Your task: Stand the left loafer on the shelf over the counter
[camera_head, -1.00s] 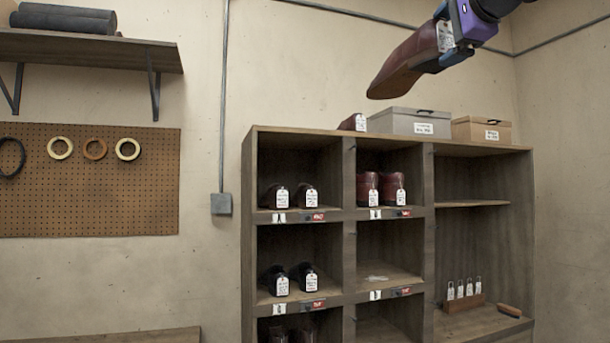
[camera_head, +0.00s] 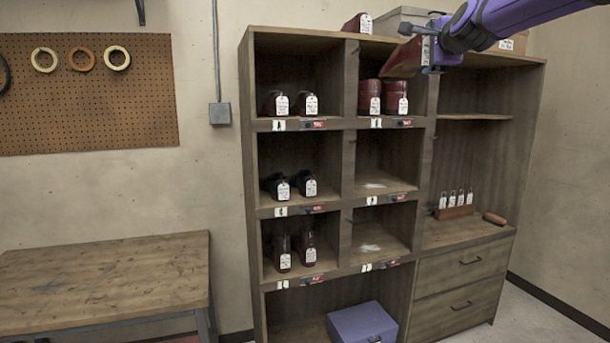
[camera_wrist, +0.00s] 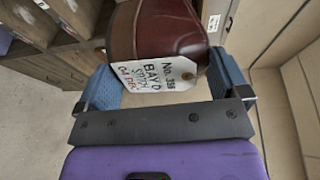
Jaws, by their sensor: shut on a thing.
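My gripper (camera_head: 428,54) is shut on a dark red-brown leather shoe (camera_head: 402,58), in front of the top of the wooden cabinet. The wrist view shows the shoe's rounded end (camera_wrist: 165,35) between the blue fingers, with a white tag (camera_wrist: 155,75) hanging from it. The shoe's far end is cut off there. I cannot tell whether it is the left one. A bare shelf board (camera_head: 474,117) spans the cabinet's right bay, above a counter-height surface (camera_head: 450,232). It is below and right of my gripper.
Tagged shoe pairs stand in several cubbies, one dark red pair (camera_head: 382,98) just below the held shoe. A tagged item (camera_head: 358,23) and a grey box (camera_head: 400,18) sit on the cabinet top. A wooden bench (camera_head: 110,278) at left is bare.

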